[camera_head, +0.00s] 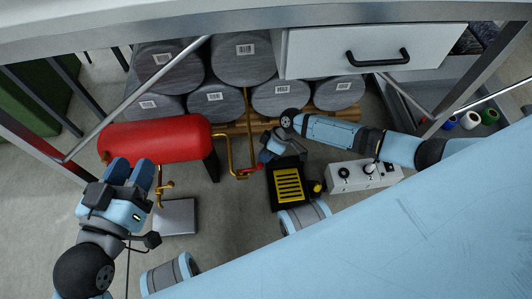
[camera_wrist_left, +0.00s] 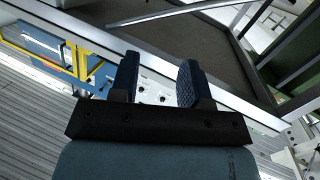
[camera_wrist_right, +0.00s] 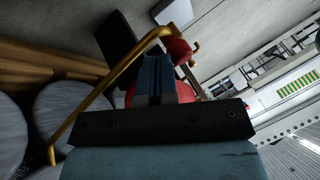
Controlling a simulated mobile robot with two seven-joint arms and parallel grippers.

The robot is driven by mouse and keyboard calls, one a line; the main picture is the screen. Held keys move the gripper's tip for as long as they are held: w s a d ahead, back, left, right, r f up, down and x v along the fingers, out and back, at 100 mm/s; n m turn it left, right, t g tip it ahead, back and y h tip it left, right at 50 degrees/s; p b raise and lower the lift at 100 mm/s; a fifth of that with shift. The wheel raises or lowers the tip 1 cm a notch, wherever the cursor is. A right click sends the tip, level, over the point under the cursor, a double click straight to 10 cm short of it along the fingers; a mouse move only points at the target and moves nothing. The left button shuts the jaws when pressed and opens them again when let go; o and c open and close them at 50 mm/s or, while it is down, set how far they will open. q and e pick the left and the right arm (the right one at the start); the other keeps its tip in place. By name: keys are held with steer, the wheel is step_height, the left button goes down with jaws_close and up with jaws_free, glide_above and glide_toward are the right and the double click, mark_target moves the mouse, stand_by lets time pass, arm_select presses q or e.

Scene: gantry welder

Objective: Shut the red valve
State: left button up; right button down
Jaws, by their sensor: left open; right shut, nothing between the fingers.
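A red tank (camera_head: 155,140) lies on its side on the floor at left in the head view, with brass pipes (camera_head: 230,160) at its right end. In the right wrist view a small rounded red part, seemingly the red valve (camera_wrist_right: 179,50), sits on a brass pipe (camera_wrist_right: 110,85). It is just beyond and right of my right gripper (camera_wrist_right: 155,60), whose fingers are shut and empty. I cannot tell whether they touch it. My right gripper (camera_head: 268,154) is right of the pipes in the head view. My left gripper (camera_head: 130,172) is open and empty near the tank's front; its fingers show in the left wrist view (camera_wrist_left: 158,75).
Grey cylinders (camera_head: 245,60) are stacked behind on a wooden pallet. A black and yellow unit (camera_head: 289,186) and a white control box (camera_head: 364,176) stand right of the pipes. A table with a white drawer (camera_head: 375,50) overhangs at the back. A grey plate (camera_head: 176,217) lies on the floor.

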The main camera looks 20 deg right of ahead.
arm_select(q)
steer(key=shift+r, duration=0.1)
steer(key=shift+s+r+p, duration=0.2)
steer(key=shift+r+p, duration=0.25)
steer(key=shift+p, duration=0.2)
arm_select(e)
steer(key=shift+s+m, duration=0.35)
steer(key=shift+m, duration=0.05)
